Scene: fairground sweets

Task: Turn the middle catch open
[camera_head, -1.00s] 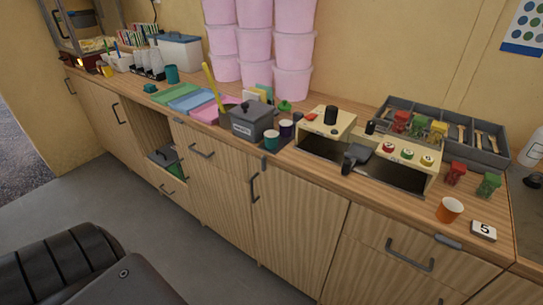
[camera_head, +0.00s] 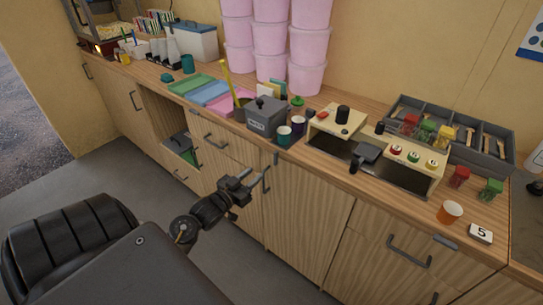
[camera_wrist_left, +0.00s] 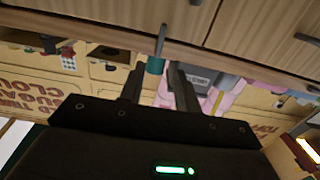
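The middle catch (camera_head: 276,158) is a small grey tab on the counter's front edge, above a cupboard door's handle (camera_head: 266,180). It looks roughly upright. My left gripper (camera_head: 252,178) is in front of the cupboards, lower and to the left of the catch and apart from it. Its two fingers are spread with nothing between them. In the left wrist view the fingers (camera_wrist_left: 154,85) show a clear gap, with a grey upright tab, apparently the catch (camera_wrist_left: 160,40), beyond them near the teal cup (camera_wrist_left: 155,66). My right gripper is not in view.
Other grey catches sit on the edge at left (camera_head: 195,112) and right (camera_head: 446,242). A grey lidded box (camera_head: 266,115), a teal cup (camera_head: 284,136) and a purple cup (camera_head: 298,126) stand on the counter behind the middle catch. An orange cup (camera_head: 450,212) stands further right.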

